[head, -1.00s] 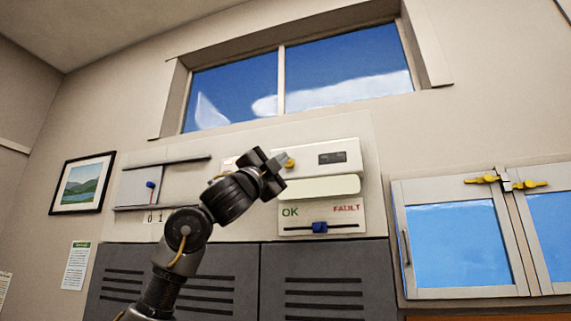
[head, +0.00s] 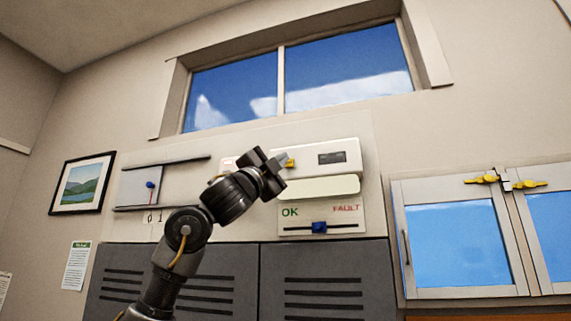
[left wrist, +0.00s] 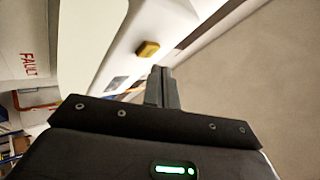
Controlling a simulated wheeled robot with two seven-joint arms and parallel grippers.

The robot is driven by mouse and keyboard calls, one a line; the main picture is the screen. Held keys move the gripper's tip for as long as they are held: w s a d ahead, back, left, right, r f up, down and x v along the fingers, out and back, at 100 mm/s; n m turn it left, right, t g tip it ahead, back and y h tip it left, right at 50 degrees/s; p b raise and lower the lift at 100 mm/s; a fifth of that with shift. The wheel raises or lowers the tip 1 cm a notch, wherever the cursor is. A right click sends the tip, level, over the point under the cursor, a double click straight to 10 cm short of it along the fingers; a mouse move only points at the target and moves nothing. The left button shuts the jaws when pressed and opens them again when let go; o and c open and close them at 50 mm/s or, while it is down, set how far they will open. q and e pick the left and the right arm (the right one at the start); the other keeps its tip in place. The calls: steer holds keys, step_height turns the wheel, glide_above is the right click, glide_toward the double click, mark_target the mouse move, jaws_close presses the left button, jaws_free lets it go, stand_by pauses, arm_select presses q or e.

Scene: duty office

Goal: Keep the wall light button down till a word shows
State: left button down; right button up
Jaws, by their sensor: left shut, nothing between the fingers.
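The yellow button (head: 290,163) sits on a white wall box with a small dark display window (head: 331,157). I can read no word in that window. My left gripper (head: 282,161) is shut and empty, its tips right by the button at its left in the head view. In the left wrist view the button (left wrist: 147,49) shows uncovered, just beyond the shut fingertips (left wrist: 161,72), with a small gap in the picture. I cannot tell for sure whether they touch. My right gripper is not in view.
Below the box are a pale bar (head: 319,187) and an OK/FAULT panel (head: 345,212) with a blue slider (head: 319,227). Another blue-knobbed slider (head: 150,185) is at left. Grey lockers (head: 324,265) stand below, a glass cabinet (head: 456,245) at right.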

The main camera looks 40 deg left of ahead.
arm_select(q)
steer(key=shift+w+a, duration=0.15)
steer(key=shift+w, duration=0.4)
stand_by(0.4)
steer(key=shift+w+a, duration=0.1)
steer(key=shift+w, duration=0.25)
stand_by(0.4)
stand_by(0.5)
stand_by(1.4)
stand_by(1.1)
